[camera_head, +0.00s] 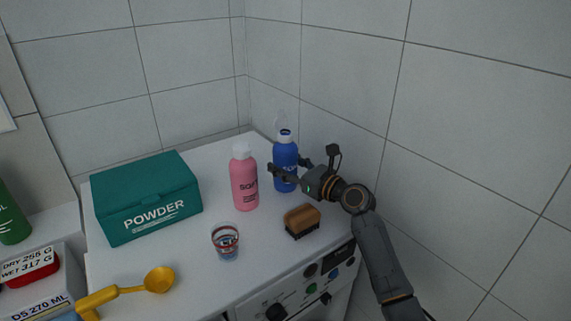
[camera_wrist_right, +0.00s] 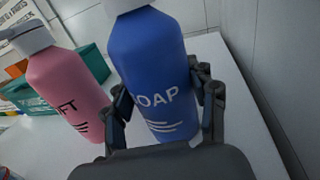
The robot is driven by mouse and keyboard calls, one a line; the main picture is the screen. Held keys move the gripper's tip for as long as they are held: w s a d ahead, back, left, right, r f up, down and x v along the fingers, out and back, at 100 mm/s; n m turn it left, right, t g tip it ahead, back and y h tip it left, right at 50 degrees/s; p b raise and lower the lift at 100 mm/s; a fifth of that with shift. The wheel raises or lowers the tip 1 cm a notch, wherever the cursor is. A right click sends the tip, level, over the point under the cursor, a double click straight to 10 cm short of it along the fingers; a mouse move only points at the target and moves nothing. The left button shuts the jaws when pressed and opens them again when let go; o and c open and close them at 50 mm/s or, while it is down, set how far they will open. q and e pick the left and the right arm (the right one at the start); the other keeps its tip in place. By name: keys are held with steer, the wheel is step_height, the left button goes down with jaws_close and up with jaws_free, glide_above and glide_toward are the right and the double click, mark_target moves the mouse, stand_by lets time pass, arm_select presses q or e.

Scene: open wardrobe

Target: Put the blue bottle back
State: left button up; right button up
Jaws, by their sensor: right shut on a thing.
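The blue bottle (camera_head: 285,155) with a white and blue top stands upright on the white machine top, near the tiled corner. My right gripper (camera_head: 286,172) reaches in from the right and is shut on its lower half. In the right wrist view the blue bottle (camera_wrist_right: 152,65) sits between the two fingers of the gripper (camera_wrist_right: 160,112), its label partly readable as soap. Whether its base touches the surface is hard to tell. My left gripper is not in view.
A pink bottle (camera_head: 244,182) stands close left of the blue one. A brush (camera_head: 302,221) lies in front, with a glass (camera_head: 225,243), a yellow scoop (camera_head: 157,281) and a green powder box (camera_head: 147,197) further left. Tiled walls (camera_head: 340,80) close off the back and right.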

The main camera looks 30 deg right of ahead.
steer(key=shift+f, duration=0.1)
steer(key=o, duration=1.4)
steer(key=shift+r, duration=0.2)
steer(key=b+v, duration=0.2)
steer(key=v, duration=1)
steer(key=shift+f, duration=0.1)
